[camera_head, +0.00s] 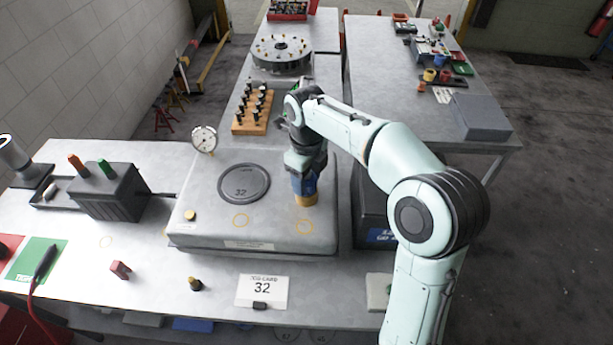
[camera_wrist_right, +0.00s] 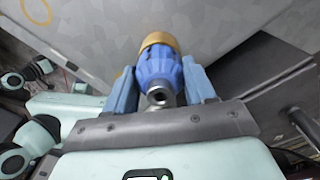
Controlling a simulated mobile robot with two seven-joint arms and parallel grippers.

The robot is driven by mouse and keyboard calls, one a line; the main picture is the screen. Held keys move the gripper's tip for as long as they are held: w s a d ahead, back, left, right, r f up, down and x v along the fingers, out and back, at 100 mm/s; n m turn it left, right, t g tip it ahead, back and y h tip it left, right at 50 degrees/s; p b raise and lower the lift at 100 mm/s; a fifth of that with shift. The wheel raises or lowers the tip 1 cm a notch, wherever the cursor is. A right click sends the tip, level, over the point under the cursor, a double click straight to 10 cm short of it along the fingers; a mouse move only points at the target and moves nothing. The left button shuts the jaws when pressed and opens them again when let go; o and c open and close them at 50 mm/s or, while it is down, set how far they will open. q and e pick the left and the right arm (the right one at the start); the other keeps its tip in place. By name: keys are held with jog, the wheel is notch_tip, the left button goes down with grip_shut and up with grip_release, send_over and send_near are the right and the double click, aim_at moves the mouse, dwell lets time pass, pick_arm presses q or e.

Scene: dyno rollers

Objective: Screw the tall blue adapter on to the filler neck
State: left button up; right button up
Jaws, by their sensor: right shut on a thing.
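The tall blue adapter (camera_head: 305,184) is upright between the fingers of my right gripper (camera_head: 303,178), over the right part of the grey tank (camera_head: 205,205). In the right wrist view the adapter (camera_wrist_right: 160,75) sits between two blue fingers, which are shut on its sides. A gold-coloured collar (camera_head: 305,201) shows at its far end, close to the tank top. I cannot tell whether this collar belongs to the adapter or to the filler neck, nor whether it touches the tank. No separate filler neck is visible. My left gripper is not in view.
A dial gauge (camera_head: 204,138) stands at the tank's back edge. A wooden rack (camera_head: 253,110) stands behind.

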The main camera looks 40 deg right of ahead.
jog(key=shift+m, duration=0.9)
jog(key=shift+w+f+m+b, duration=0.15)
jog(key=shift+m+b, duration=0.25)
jog(key=shift+b, duration=0.25)
jog(key=shift+m+b, duration=0.4)
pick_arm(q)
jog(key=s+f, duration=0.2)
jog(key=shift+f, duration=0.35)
pick_arm(e)
jog(key=shift+r, duration=0.2)
jog(key=o, duration=1.1)
jog(key=shift+o, duration=0.2)
